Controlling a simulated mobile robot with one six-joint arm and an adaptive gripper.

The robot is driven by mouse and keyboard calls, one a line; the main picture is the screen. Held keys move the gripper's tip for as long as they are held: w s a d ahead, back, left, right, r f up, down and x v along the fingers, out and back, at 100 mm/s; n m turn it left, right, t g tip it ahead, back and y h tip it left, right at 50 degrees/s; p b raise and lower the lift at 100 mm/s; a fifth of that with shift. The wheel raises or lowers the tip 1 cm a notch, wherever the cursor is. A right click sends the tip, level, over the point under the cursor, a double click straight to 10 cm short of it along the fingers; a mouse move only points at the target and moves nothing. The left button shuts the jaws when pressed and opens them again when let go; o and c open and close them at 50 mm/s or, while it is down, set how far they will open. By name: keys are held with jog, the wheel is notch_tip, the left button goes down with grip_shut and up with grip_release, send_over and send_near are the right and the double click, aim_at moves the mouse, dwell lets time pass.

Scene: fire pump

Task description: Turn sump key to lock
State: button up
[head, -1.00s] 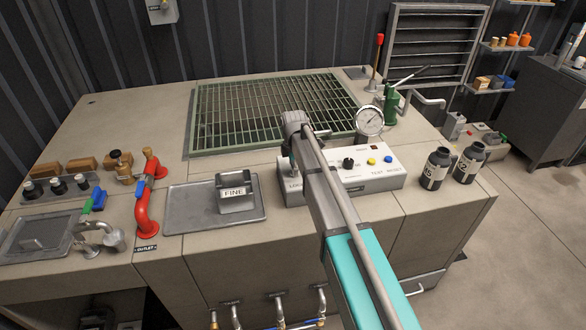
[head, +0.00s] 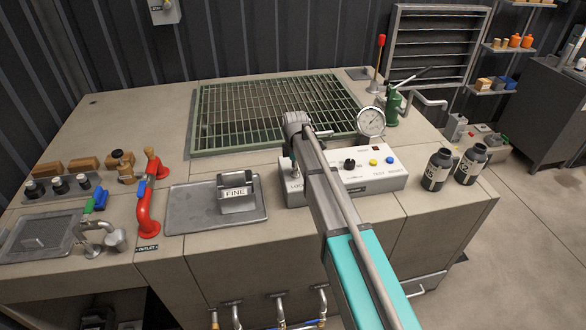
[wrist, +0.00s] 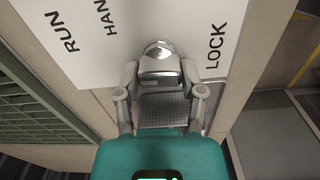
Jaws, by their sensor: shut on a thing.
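The sump key (wrist: 158,49) shows in the wrist view as a rounded, shiny metal piece between my fingertips. My gripper (wrist: 159,69) is shut on it, one finger on each side. The key stands at the edge of a white panel (wrist: 85,35) lettered RUN, HAN… and LOCK, with LOCK just to the right of the key. Which mark the key points at cannot be told, as my gripper covers its base. In the head view my arm hides the key and part of the white control box (head: 352,184).
The box also carries a black knob (head: 349,164), a yellow button (head: 373,162) and a blue button. A pressure gauge (head: 370,122) stands behind it. A FINE block (head: 236,193) on a tray is to the left, and two dark bottles (head: 436,169) are to the right.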

jog(key=m, duration=0.4)
jog(key=shift+d+m, duration=0.2)
jog(key=shift+m, duration=0.1)
jog(key=m, duration=0.9)
jog(key=shift+s, duration=0.1)
jog(key=shift+m, duration=1.8)
jog(key=o, duration=1.1)
jog(key=shift+a, duration=0.1)
jog(key=shift+o, duration=0.2)
jog(key=shift+r, duration=0.1)
